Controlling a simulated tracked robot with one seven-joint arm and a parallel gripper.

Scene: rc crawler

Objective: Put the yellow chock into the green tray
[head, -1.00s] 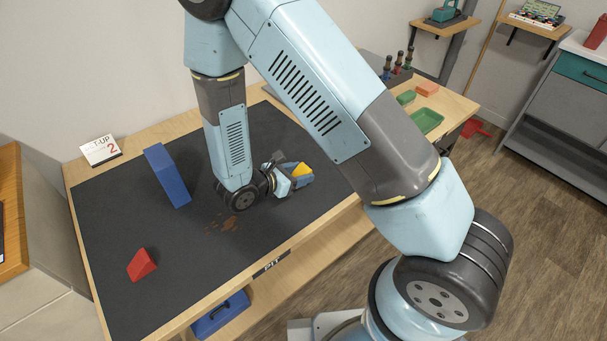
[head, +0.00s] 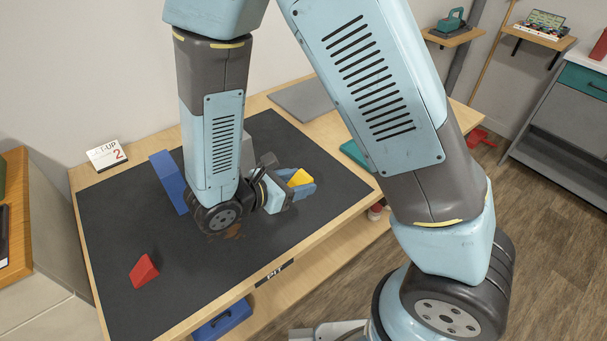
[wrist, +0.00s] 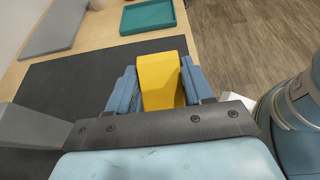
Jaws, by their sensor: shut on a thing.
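The yellow chock (head: 300,178) is held between the blue fingers of my gripper (head: 301,187), over the right part of the dark mat. In the wrist view the chock (wrist: 160,80) fills the space between the two fingers (wrist: 160,92), its sloped face visible. My gripper is shut on it. I cannot tell how high it is above the mat.
A blue block (head: 166,180) and a red wedge (head: 144,271) lie on the mat (head: 115,225). A grey block (head: 247,155) stands close behind my arm. A flat grey panel (head: 300,98) lies at the back. The mat's front middle is clear.

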